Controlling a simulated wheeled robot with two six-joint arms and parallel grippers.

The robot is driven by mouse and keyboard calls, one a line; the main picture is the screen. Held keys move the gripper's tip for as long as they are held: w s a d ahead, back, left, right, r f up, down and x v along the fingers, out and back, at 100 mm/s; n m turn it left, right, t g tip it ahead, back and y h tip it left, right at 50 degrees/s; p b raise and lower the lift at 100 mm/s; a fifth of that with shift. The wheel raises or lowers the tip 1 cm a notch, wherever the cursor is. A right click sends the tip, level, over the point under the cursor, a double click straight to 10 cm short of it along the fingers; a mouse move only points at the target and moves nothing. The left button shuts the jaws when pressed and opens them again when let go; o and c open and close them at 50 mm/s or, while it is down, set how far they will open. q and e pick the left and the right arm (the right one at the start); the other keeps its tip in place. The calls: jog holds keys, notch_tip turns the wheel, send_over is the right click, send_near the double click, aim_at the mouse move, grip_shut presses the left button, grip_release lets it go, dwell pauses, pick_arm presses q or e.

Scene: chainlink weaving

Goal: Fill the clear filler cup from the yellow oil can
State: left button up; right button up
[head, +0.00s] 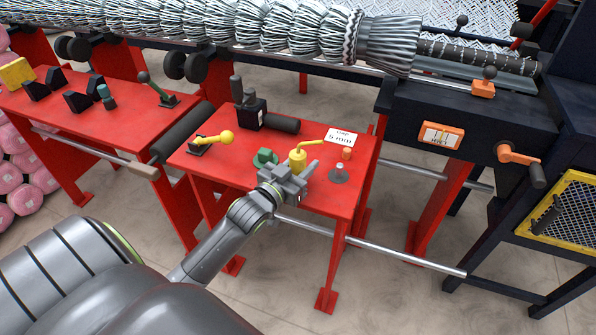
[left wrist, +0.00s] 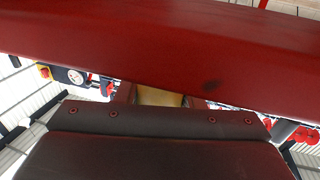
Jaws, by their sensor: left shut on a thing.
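The yellow oil can (head: 298,161) stands upright at the front of the middle red table, with its thin spout pointing right. My left gripper (head: 287,180) reaches in from the front and is shut on the can, hiding its lower part. In the left wrist view a pale yellow patch of the can (left wrist: 160,97) shows between the fingers, under a wide red surface. A small grey cone with a pale top (head: 338,174), which looks like the filler cup, stands right of the can, apart from the spout. Its fill level is too small to tell. My right gripper is out of view.
A green piece (head: 265,157) sits close left of the can. A small orange piece (head: 347,153) and a "5 mm" card (head: 342,136) lie behind the cup. The table's right front corner is bare.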

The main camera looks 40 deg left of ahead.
aim_at(297, 155)
pick_arm(q)
jog(key=shift+c, duration=0.6)
jog(key=shift+r, duration=0.15)
jog(key=shift+r, duration=0.3)
notch_tip(297, 155, up, 4)
jog(key=shift+f+p, duration=0.15)
jog(key=shift+p, duration=0.55)
notch_tip(297, 155, up, 4)
jog(key=shift+r+p, duration=0.15)
jog(key=shift+p, duration=0.4)
jog(key=shift+r, duration=0.6)
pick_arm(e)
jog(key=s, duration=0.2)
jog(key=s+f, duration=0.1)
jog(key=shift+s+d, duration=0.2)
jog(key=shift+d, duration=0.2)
